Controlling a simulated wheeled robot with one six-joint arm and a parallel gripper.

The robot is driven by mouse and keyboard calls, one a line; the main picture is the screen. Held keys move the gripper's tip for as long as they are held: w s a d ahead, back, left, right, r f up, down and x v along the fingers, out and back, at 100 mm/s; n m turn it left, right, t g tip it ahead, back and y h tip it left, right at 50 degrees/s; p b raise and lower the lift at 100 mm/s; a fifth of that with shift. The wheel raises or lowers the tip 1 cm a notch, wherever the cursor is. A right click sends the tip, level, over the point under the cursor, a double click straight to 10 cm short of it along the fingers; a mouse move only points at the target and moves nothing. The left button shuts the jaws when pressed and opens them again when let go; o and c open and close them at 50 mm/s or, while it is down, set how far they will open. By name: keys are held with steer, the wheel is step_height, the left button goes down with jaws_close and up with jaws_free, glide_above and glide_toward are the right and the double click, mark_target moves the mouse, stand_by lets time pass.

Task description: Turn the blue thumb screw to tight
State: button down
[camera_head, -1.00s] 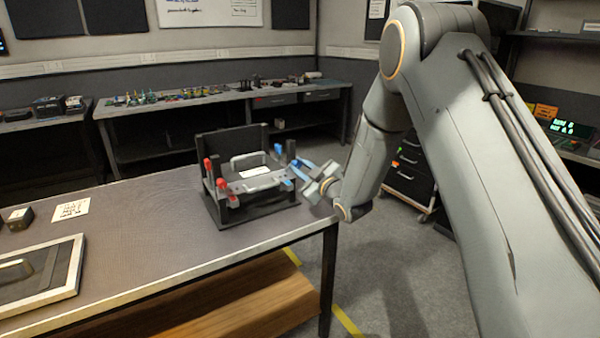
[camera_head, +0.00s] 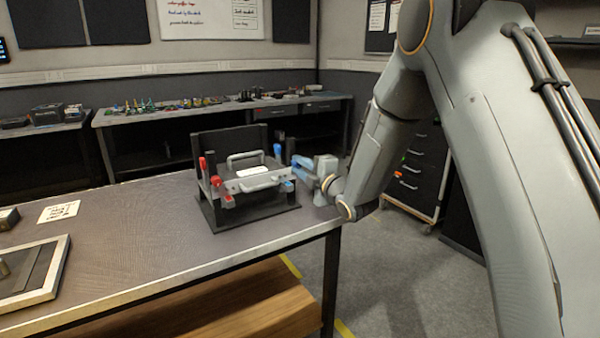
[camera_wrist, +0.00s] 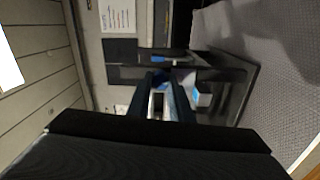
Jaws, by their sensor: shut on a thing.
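A black fixture (camera_head: 240,214) stands near the right end of the table, with red parts on its left side and blue parts on its right side. My gripper (camera_head: 299,168) reaches it from the right, at its front right corner. It is shut on the blue thumb screw (camera_wrist: 161,76), which shows in the wrist view as a blue patch between the two fingers. In the head view the fingers largely hide the screw. Its turn angle cannot be read. A taller blue part (camera_head: 278,150) stands just behind, and a blue-marked block (camera_wrist: 201,97) lies beside the fingers.
Red knobs (camera_head: 215,181) and a grey handle (camera_head: 261,184) are on the fixture. A framed panel (camera_head: 57,278) and a printed card (camera_head: 58,211) lie on the table at left. A drawer cabinet (camera_head: 411,172) stands behind my arm. The table between panel and fixture is clear.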

steer(key=shift+n+b, duration=0.35)
steer(key=shift+n, duration=0.15)
steer(key=c, duration=1.6)
jaws_free()
steer(key=v, duration=0.7)
steer(key=shift+s+d+b, duration=0.15)
steer(key=shift+s+b, duration=0.2)
steer(key=shift+d, duration=0.1)
